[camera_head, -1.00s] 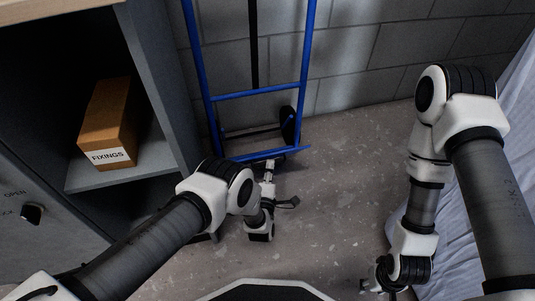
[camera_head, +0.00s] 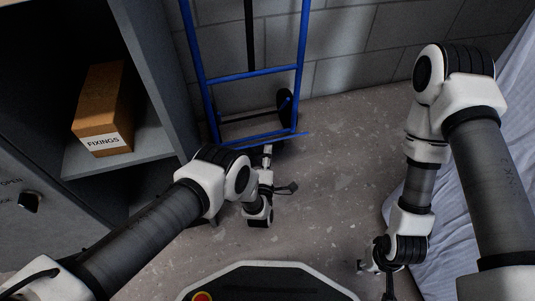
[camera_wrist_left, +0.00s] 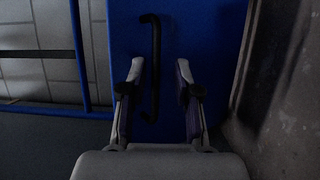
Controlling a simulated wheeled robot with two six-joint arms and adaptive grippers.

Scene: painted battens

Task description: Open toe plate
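The blue hand truck (camera_head: 252,75) stands upright against the block wall. Its toe plate shows as a thin blue edge (camera_head: 285,134) at the foot of the frame in the head view. In the left wrist view the toe plate (camera_wrist_left: 205,30) is a flat blue panel with a black bar handle (camera_wrist_left: 153,50). My left gripper (camera_head: 267,152) is in front of the toe plate. In the left wrist view its fingers (camera_wrist_left: 160,75) are apart, with the handle between them, closer to the left finger; contact cannot be told. My right gripper (camera_head: 367,266) hangs low at the right, its fingers too small to read.
A grey cabinet (camera_head: 165,80) stands open at the left, with a FIXINGS box (camera_head: 103,110) on its shelf. A black wheel (camera_head: 287,108) shows behind the truck's frame. Pale cloth (camera_head: 500,95) hangs at the right. The concrete floor (camera_head: 335,160) between is clear.

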